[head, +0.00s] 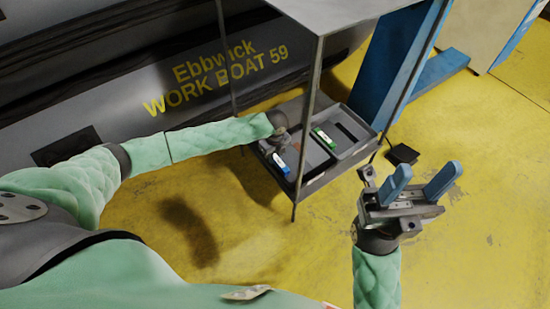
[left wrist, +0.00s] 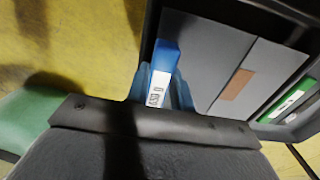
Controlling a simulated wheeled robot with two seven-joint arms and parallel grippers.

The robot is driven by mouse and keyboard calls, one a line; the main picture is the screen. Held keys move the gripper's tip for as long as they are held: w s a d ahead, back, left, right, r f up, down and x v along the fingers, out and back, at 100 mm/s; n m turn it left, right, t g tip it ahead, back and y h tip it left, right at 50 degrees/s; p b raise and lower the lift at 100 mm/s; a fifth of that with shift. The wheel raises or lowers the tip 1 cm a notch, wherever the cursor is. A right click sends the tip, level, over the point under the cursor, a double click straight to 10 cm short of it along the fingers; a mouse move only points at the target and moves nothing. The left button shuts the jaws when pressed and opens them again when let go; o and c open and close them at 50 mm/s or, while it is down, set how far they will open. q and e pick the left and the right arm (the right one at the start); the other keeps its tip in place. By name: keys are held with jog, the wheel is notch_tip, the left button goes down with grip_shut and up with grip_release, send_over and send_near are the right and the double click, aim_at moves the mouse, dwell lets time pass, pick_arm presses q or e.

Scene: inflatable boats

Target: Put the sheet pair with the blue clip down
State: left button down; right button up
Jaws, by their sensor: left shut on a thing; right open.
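The blue clip (head: 281,168) shows at the near left of the low shelf under the frame. In the left wrist view the blue clip (left wrist: 165,54) has a white label and sits at the edge of dark grey sheets (left wrist: 204,48). My left gripper (left wrist: 160,90) is shut on the sheet pair at this clip; in the head view the gripper (head: 278,158) is over the shelf's left part. Whether the sheets touch the surface under them, I cannot tell. My right gripper (head: 425,177) is open and empty, with blue fingers apart, right of the shelf.
Thin posts (head: 308,110) hold a tabletop (head: 325,12) above. A brown patch (left wrist: 236,84) lies on the grey sheets.

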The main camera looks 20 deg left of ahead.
pick_arm(q)
jog(key=shift+f, duration=0.65)
